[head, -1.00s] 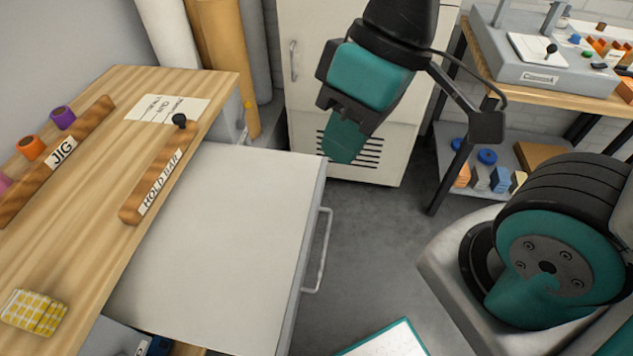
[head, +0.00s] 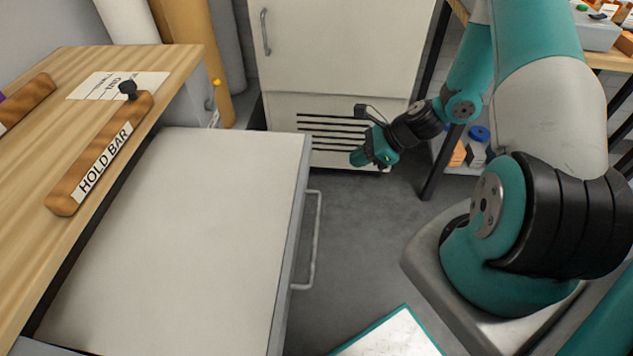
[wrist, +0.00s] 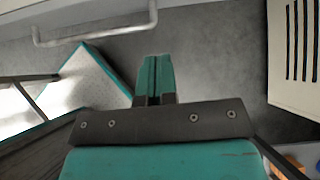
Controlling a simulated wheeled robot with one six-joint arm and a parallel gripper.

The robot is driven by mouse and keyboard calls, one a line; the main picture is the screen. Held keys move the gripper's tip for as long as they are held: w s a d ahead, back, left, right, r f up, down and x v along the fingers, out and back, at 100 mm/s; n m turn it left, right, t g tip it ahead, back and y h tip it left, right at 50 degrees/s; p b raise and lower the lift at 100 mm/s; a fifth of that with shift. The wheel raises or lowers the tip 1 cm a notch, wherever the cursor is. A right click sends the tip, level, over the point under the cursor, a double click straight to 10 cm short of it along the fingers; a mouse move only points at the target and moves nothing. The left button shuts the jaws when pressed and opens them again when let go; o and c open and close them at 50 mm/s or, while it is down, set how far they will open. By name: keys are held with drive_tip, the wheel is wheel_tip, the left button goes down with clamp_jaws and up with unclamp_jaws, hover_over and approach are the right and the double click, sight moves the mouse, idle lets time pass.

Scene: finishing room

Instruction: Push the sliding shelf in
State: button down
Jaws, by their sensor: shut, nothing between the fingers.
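The sliding shelf (head: 190,215) is a pale flat panel pulled out from under the wooden bench top, toward the right. Its grey bar handle (head: 314,240) runs along its right edge. The handle also shows at the top left of the wrist view (wrist: 98,34). My gripper (head: 358,158) is in front of the white cabinet, to the right of the shelf and beyond the handle, touching neither. In the wrist view my gripper's fingers (wrist: 152,62) are together with nothing between them.
A white vented cabinet (head: 345,60) stands behind. A teal-edged white panel (head: 390,335) lies low at the front. Grey floor (head: 355,240) is clear beside the handle.

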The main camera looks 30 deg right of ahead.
sight(305, 181)
drive_tip(key=x, duration=1.2)
drive_tip(key=shift+w+a+r+b, duration=0.25)
drive_tip(key=shift+a+r+b, duration=0.05)
drive_tip(key=shift+r, duration=0.1)
drive_tip(key=shift+w+a, duration=0.5)
drive_tip(key=shift+a, duration=0.1)
